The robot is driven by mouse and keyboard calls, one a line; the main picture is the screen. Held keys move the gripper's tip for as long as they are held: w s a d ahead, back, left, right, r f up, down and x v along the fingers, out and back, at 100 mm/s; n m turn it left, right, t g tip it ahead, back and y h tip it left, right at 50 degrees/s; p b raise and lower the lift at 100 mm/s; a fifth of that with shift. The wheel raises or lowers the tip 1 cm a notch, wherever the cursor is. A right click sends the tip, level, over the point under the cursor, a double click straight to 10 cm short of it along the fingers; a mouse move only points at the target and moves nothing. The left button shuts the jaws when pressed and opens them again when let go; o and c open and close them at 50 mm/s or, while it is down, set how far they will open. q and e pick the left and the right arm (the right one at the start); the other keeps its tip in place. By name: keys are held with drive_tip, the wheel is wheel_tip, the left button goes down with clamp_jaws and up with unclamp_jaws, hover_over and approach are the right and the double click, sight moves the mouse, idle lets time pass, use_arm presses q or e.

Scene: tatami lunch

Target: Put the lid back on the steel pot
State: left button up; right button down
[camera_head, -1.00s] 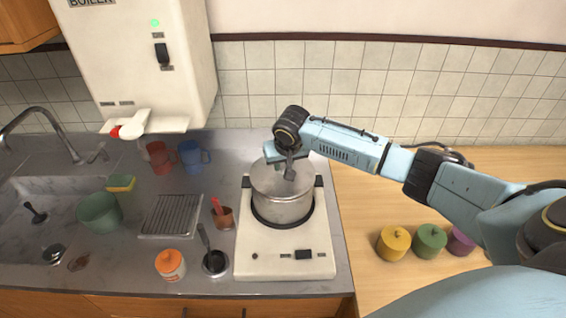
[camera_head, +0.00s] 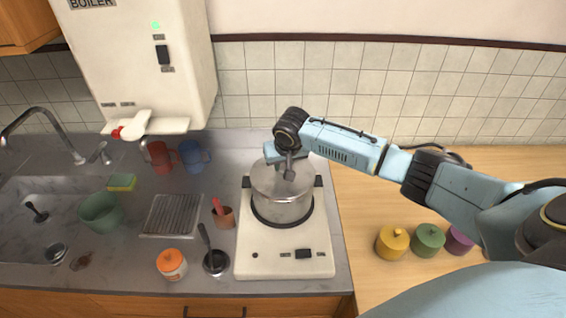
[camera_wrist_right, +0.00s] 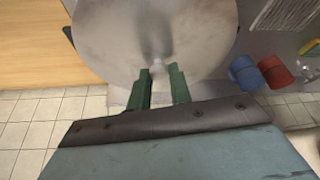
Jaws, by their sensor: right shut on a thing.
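The steel pot (camera_head: 281,206) stands on the burner of the white stove. The lid (camera_head: 268,181) is a shiny steel disc over the pot's mouth, roughly level; I cannot tell if its rim is fully seated. My right gripper (camera_head: 289,174) is above the lid and shut on its knob, which the fingers mostly hide. My left gripper is not in view.
The white stove (camera_head: 284,265) sits at the counter's right end. Yellow (camera_head: 391,243), green (camera_head: 429,240) and purple canisters are on the wooden surface at right.

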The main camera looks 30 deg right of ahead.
drive_tip(key=shift+p, duration=0.45)
idle(0.3)
drive_tip(key=shift+f+p, duration=0.15)
drive_tip(key=shift+p, duration=0.25)
idle(1.2)
drive_tip(key=c, duration=0.7)
unclamp_jaws()
drive_tip(key=shift+r, duration=3.5)
clamp_jaws()
